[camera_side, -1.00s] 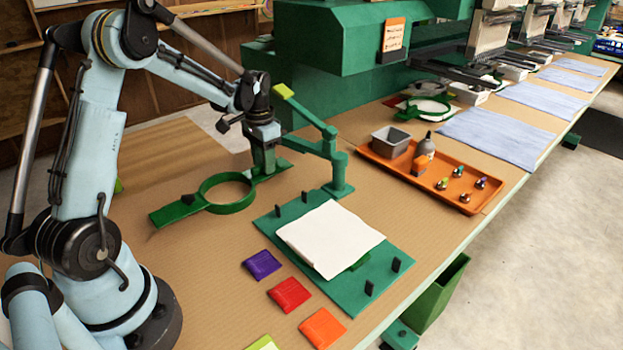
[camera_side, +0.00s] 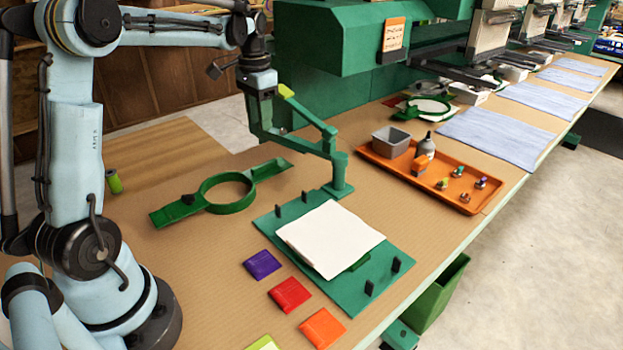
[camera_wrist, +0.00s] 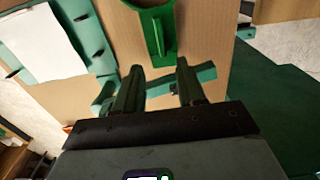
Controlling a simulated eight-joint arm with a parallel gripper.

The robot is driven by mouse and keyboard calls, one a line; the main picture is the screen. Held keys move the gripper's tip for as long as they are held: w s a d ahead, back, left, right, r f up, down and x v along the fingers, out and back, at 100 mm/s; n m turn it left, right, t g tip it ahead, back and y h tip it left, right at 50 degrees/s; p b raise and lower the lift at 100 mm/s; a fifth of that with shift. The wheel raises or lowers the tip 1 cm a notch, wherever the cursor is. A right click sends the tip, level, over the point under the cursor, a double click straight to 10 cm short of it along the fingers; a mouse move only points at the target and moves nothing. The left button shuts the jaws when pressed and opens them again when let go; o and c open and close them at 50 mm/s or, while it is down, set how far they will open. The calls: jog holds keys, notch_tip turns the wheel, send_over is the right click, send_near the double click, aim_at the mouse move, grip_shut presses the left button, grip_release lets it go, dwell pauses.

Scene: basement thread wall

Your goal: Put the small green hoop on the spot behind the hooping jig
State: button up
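The green hoop (camera_side: 252,185), a ring with a flat arm on each side, lies flat on the brown table covering, up and left of the hooping jig. The jig is a green board (camera_side: 375,287) with black pegs, a white cloth (camera_side: 330,238) over it and a jointed green arm (camera_side: 322,145) at its back corner. No marked spot shows. My gripper (camera_side: 268,132) is raised above the hoop's right arm, apart from it.
Purple (camera_side: 262,264), red (camera_side: 289,294) and orange (camera_side: 322,328) packets lie in front of the jig. An orange tray (camera_side: 464,207) with a grey bin and small items stands to the right. A green machine (camera_side: 350,50) stands behind. The table left of the hoop is mostly clear.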

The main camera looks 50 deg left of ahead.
jog(key=s+d+t, duration=0.3)
jog(key=s+d, duration=0.2)
jog(key=d, duration=0.5)
jog(key=s+d+f+t, duration=0.1)
jog(key=s+d+t, duration=0.3)
jog(key=d, duration=0.6)
jog(key=shift+s+d, duration=0.25)
jog(key=shift+s, duration=0.7)
